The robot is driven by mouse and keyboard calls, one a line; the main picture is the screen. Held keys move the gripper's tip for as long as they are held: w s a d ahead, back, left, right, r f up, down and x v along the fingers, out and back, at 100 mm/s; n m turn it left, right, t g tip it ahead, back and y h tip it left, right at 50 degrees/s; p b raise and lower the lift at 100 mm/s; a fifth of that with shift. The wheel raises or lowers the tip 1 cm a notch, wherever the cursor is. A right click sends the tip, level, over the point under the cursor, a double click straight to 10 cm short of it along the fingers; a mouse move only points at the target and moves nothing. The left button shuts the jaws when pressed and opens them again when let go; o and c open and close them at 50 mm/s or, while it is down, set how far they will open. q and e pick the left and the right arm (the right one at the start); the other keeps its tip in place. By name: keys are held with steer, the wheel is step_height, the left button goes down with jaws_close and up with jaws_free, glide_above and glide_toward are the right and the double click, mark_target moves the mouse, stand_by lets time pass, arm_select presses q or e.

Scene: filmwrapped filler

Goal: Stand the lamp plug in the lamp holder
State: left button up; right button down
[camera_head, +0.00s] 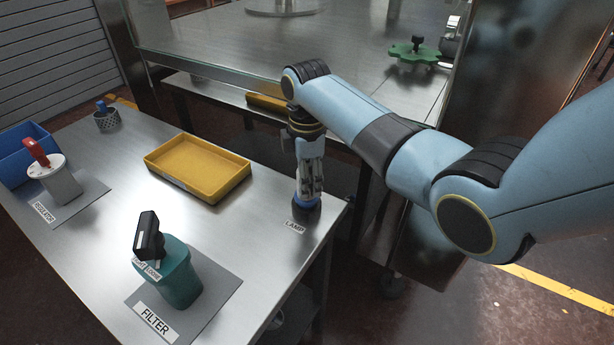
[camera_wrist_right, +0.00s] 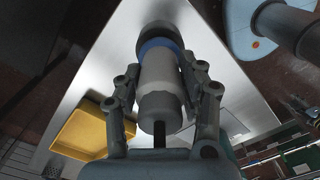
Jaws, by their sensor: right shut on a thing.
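My right gripper (camera_head: 311,188) points down at the right edge of the steel table, over the LAMP label (camera_head: 295,227). It is shut on the lamp plug, a pale grey cylinder (camera_wrist_right: 160,72) between the two fingers in the wrist view. A blue band (camera_wrist_right: 158,45) circles the plug's far end. Beyond that band is a dark round piece (camera_wrist_right: 152,33), which looks like the lamp holder. In the head view a dark blue round base (camera_head: 306,209) shows just under the fingertips. I cannot tell how deep the plug sits in it. My left gripper is not in view.
A yellow tray (camera_head: 237,184) lies empty mid-table. A teal filter container (camera_head: 181,277) with a black-handled top stands in front. A white container with a red handle (camera_head: 62,184), a blue bin (camera_head: 18,160) and a grey mesh cup (camera_head: 106,121) stand left.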

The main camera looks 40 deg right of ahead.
steer(key=shift+f, duration=0.3)
stand_by(0.9)
